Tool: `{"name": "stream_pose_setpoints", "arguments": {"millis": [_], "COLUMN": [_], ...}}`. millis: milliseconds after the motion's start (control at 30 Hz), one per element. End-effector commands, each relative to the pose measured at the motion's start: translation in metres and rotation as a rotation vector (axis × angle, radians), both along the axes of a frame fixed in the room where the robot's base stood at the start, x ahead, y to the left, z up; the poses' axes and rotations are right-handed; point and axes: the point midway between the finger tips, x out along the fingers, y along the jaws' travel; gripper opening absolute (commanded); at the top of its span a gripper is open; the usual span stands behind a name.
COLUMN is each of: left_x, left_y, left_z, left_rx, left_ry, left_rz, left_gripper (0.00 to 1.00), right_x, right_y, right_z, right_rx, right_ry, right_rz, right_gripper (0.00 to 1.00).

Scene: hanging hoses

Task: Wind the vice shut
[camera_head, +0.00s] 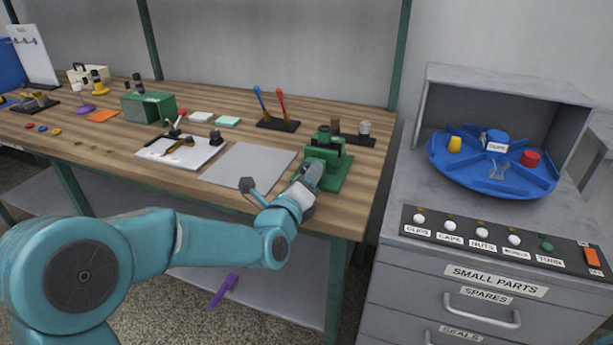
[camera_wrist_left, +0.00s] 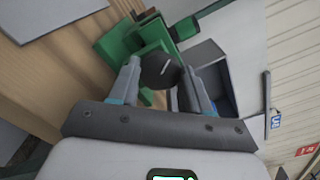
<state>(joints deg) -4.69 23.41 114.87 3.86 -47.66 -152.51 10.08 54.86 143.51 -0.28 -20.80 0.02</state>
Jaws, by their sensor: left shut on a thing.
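The green vice (camera_head: 326,147) stands on a green base near the front right edge of the wooden bench. My left gripper (camera_head: 311,180) reaches it from the front. In the left wrist view, the two fingers of my left gripper (camera_wrist_left: 165,80) are shut on the dark round knob (camera_wrist_left: 158,70) at the vice's near end. The green vice body (camera_wrist_left: 150,35) shows behind the knob. I cannot tell from here how wide the gap between the vice's jaws is. The knob is hidden by the gripper in the head view. My right gripper is not in view.
A grey mat (camera_head: 248,165) lies left of the vice. A stand with blue and red levers (camera_head: 277,122) is behind it. Right of the bench stands a grey cabinet (camera_head: 475,285) with a blue turntable (camera_head: 470,178). A purple tool (camera_head: 223,291) lies below the bench.

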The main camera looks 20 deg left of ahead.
Motion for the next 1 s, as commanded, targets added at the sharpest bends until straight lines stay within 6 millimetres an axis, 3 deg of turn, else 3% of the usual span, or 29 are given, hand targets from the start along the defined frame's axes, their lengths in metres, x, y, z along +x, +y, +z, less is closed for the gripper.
{"name": "stream_pose_setpoints", "arguments": {"millis": [733,767,833,1000], "left_x": [0.0002,0.0002,0.0001,0.0001], "left_y": [0.0,0.0,0.0,0.0], "left_z": [0.0009,0.0009,0.0009,0.0005], "left_rx": [0.09,0.09,0.09,0.089], "left_ry": [-0.005,-0.005,-0.005,-0.004], "left_rz": [0.001,0.001,0.001,0.0], "left_gripper": [0.17,0.51,0.73,0.73], "right_x": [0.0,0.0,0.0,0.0], "right_y": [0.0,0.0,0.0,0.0], "right_z": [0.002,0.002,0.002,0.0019], "right_rx": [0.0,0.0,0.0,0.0], "right_ry": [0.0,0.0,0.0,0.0], "right_rz": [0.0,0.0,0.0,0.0], "right_gripper": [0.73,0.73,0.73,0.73]}}
